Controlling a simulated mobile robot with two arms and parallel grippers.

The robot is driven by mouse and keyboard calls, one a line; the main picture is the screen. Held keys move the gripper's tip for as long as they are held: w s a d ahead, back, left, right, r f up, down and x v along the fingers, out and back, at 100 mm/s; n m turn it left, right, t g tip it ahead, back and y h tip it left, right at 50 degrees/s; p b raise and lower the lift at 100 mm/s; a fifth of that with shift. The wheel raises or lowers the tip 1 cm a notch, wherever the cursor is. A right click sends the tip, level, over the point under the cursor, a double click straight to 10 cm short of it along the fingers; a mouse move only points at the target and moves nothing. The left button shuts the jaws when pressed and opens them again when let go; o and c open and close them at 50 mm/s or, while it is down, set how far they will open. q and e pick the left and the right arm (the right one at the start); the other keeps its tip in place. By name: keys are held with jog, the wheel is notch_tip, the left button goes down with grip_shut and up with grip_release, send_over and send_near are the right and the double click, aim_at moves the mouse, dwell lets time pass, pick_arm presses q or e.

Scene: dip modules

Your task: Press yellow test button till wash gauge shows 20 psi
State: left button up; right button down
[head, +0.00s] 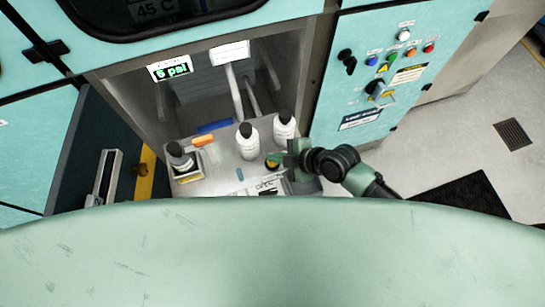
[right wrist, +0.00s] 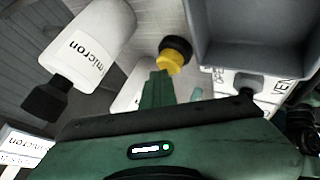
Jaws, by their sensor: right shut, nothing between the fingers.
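The yellow test button (right wrist: 174,57), with a dark collar, shows in the right wrist view just beyond my fingertips. In the head view the button (head: 272,164) is small and partly covered by my right gripper (head: 280,158). My right gripper, also in the right wrist view (right wrist: 158,82), is shut and empty, its tips close to the button. I cannot tell whether they touch it. The wash gauge (head: 171,71) at the bay's upper left reads 6 psi in green. My left gripper is not in view.
White bottles with dark caps (head: 247,143) stand beside the gripper. A grey bin (right wrist: 250,60) is right of the button in the wrist view. A control panel (head: 395,60) with coloured buttons is at right.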

jog(key=shift+r+p, duration=0.4)
jog(key=shift+r, duration=0.25)
jog(key=shift+r, duration=0.1)
notch_tip(320, 180, up, 5)
jog(key=p, duration=0.4)
dwell(0.6)
